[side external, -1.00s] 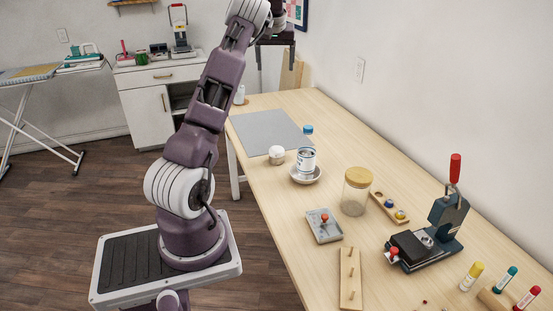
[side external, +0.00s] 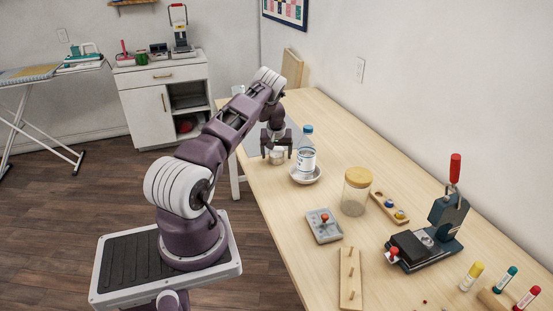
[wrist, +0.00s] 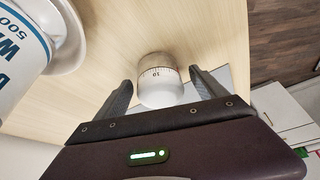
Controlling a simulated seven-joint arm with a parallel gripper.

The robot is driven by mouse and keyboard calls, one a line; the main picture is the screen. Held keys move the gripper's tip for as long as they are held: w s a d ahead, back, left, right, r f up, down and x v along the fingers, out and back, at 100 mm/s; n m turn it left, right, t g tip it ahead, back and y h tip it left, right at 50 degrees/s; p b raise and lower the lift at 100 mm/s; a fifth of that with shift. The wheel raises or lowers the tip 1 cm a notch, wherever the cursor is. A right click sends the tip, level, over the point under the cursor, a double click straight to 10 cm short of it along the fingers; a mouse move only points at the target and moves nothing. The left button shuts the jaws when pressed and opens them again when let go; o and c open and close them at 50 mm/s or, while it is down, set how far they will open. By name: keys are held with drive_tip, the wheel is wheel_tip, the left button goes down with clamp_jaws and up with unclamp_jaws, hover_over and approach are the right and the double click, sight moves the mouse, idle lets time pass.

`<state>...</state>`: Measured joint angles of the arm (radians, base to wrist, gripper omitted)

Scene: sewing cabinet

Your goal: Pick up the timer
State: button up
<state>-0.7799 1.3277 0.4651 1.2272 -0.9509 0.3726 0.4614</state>
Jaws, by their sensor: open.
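The timer (wrist: 160,80) is a small round white dial with dark tick marks and numbers around its band. It stands on the wooden table. In the side external view the timer (side external: 277,156) is partly hidden by my gripper. My gripper (side external: 277,150) is open and points down over it. In the wrist view the timer sits between the two dark fingers of my gripper (wrist: 160,88), with a visible gap on each side. I cannot tell whether the fingertips are low enough to be level with its body.
A white labelled can (side external: 307,159) stands on a saucer (side external: 305,175) close to the timer. A blue-capped item (side external: 308,129) is behind it. A grey mat (side external: 258,140) lies at the table's far end. A wood-lidded jar (side external: 356,192) and a tray (side external: 324,226) are nearer.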

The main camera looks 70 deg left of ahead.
drive_tip(key=shift+a+f, duration=0.1)
drive_tip(key=shift+f, duration=0.15)
drive_tip(key=shift+w+r, duration=0.1)
drive_tip(key=shift+r, duration=0.05)
drive_tip(key=c, duration=1.6)
